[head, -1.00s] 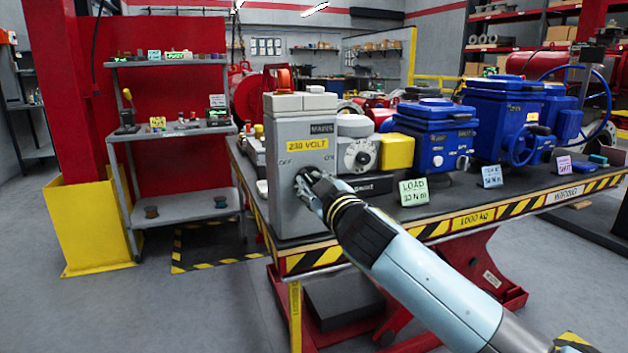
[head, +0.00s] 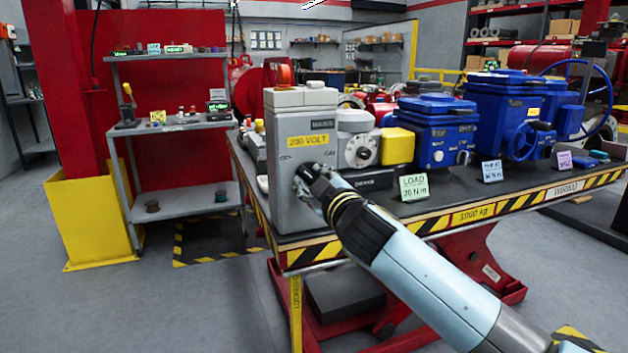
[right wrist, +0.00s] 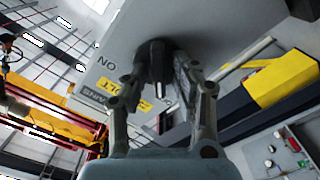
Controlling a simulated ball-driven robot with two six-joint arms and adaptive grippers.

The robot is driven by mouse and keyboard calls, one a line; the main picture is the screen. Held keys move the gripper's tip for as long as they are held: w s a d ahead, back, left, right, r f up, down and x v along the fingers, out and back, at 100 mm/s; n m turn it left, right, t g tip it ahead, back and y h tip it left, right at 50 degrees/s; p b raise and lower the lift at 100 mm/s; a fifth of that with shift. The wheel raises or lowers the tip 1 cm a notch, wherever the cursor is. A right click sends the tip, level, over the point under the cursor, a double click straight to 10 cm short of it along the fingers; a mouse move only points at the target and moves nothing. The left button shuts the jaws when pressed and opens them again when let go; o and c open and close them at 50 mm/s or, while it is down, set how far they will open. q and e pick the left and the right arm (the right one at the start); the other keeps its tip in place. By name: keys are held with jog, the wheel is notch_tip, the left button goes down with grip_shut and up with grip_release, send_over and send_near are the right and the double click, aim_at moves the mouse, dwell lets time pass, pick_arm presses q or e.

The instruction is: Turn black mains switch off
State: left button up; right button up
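The grey mains box (head: 290,205) stands at the left end of the table, with a yellow 230 VOLT label and OFF and ON marks on its front. Its black switch (right wrist: 157,62) shows in the right wrist view between my right gripper's two fingers (right wrist: 160,75). The fingers appear closed on its sides, though the contact at the tips is partly in shadow. In the head view my right gripper (head: 312,182) is against the box front and covers the switch. Which mark the switch points to is unclear. My left gripper is out of view.
A grey unit with a round dial (head: 362,150) and yellow block (head: 397,146) stands right of the box. Blue actuators (head: 433,132) and a green LOAD card (head: 414,187) are further right along the striped table edge (head: 470,216). A shelf rack (head: 180,128) stands left.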

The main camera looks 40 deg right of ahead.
jog(key=shift+o, duration=0.4)
jog(key=shift+s, duration=0.1)
jog(key=v, duration=1.1)
jog(key=shift+s, duration=0.4)
jog(key=shift+f, duration=0.1)
jog(key=s+f+m+g+y, duration=0.1)
jog(key=s+f+g, duration=0.25)
jog(key=f, duration=0.95)
jog(key=s+f+m+g, duration=0.1)
jog(key=s+f+g, duration=0.3)
jog(key=f, duration=0.8)
jog(key=s+f+g+y, duration=0.15)
jog(key=s+f, duration=0.35)
jog(key=f, duration=0.8)
jog(key=s+f+m+g, duration=0.1)
jog(key=s+f, duration=0.4)
jog(key=s, duration=0.5)
jog(key=s+a+f+m+g, duration=0.1)
jog(key=s+f+g, duration=0.3)
jog(key=s, duration=0.7)
jog(key=s+a+f+m+g, duration=0.1)
jog(key=s+f+g, duration=0.1)
jog(key=s+f, duration=0.6)
jog(key=s+y, duration=0.1)
jog(key=s, duration=0.2)
jog(key=shift+s+f+m+g, duration=0.15)
jog(key=shift+f+m+g, duration=0.15)
jog(key=shift+m, duration=0.1)
